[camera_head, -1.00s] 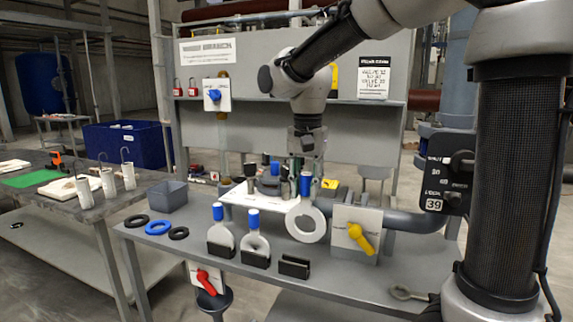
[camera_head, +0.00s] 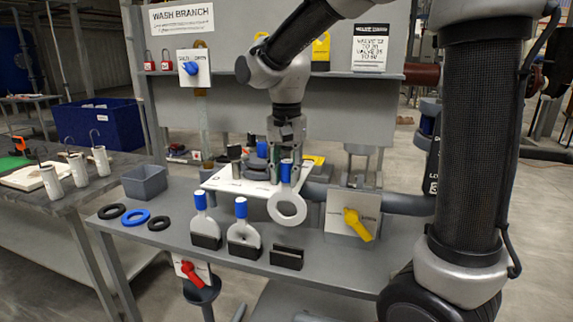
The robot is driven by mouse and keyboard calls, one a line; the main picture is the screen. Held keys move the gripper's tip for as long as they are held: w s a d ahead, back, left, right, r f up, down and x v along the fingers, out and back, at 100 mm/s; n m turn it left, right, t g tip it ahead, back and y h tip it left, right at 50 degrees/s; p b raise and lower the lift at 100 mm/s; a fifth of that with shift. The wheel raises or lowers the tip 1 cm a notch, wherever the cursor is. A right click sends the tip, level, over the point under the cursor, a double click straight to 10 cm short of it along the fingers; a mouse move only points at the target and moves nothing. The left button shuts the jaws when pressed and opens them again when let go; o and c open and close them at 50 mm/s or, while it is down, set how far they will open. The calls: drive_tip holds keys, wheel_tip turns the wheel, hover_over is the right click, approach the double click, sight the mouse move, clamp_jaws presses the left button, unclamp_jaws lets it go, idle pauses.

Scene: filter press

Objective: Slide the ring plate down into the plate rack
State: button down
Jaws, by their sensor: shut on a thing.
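My gripper (camera_head: 286,155) points down over the bench and is shut on the blue handle of a white ring plate (camera_head: 276,216). The ring plate hangs upright below the gripper, its round hole facing me. Just below it in the picture is an empty black slot holder of the plate rack (camera_head: 287,257), with a visible gap between. Two other black holders stand to its left. The left holder (camera_head: 206,242) carries a blue-handled white plate (camera_head: 203,222). The middle holder (camera_head: 243,251) carries another blue-handled white plate (camera_head: 242,232) with an opening.
A yellow-handled valve block (camera_head: 353,223) stands close right of the held plate. A white board (camera_head: 222,180) with dark fittings lies behind it. Black and blue rings (camera_head: 135,217) and a grey bin (camera_head: 145,181) are at the bench's left. The bench front is bare near the empty holder.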

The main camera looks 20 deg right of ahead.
sight(287, 219)
drive_tip(key=shift+f, duration=6.25)
drive_tip(key=c, duration=1.1)
unclamp_jaws()
drive_tip(key=shift+o, duration=0.2)
wheel_tip(287, 219, up, 12)
drive_tip(key=shift+r, duration=0.1)
